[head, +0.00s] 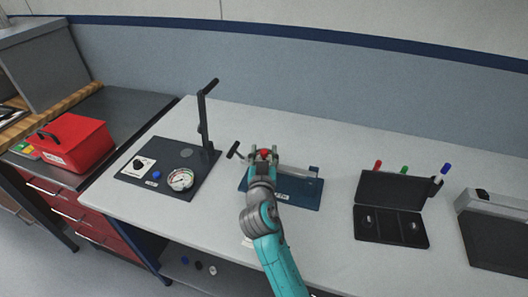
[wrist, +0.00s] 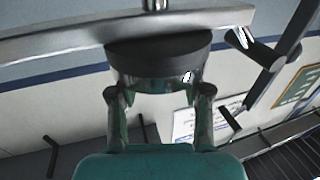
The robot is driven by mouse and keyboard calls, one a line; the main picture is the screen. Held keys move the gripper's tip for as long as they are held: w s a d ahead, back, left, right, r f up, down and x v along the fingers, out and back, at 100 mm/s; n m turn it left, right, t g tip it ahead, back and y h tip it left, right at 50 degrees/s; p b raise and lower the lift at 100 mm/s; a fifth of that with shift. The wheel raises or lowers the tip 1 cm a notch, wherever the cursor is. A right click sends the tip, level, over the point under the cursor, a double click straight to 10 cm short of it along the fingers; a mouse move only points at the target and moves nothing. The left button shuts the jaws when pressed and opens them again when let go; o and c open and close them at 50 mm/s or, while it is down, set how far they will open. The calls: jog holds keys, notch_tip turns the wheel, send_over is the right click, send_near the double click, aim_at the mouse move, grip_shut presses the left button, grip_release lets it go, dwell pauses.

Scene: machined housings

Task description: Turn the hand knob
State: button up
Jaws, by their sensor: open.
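A blue fixture plate (head: 300,191) with a silver bar (head: 297,172) lies on the bench in the head view. A small red round part (head: 264,153), perhaps the hand knob, shows at the end of my arm. My gripper (head: 262,156) is open, its fingers on either side of that red part; I cannot tell if they touch it. A black T-shaped handle (head: 235,150) stands just left of my gripper. In the wrist view, a dark round piece (wrist: 158,52) lies across the end of my gripper, beneath a pale bar (wrist: 60,40). My arm hides part of the plate.
A dark plate with a dial gauge (head: 180,179) and an upright post (head: 205,125) stands to the left. An open black case (head: 390,187) stands to the right, with red, green and blue pieces behind it. A red toolbox (head: 75,143) sits on the side cabinet. The front bench edge is clear.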

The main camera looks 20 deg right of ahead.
jog(key=shift+w+d, duration=0.1)
jog(key=shift+w, duration=0.1)
grip_shut()
jog(key=shift+m+h, duration=0.3)
jog(key=shift+h, duration=0.1)
jog(key=m+g+h, duration=0.4)
jog(key=h, duration=0.1)
jog(key=shift+h, duration=0.4)
jog(key=m+g+h, duration=0.2)
jog(key=m+g, duration=0.1)
jog(key=g, duration=0.1)
jog(key=m+g+h, duration=0.2)
jog(key=m+g, duration=0.1)
jog(key=shift+g, duration=0.4)
jog(key=shift+g+h, duration=0.3)
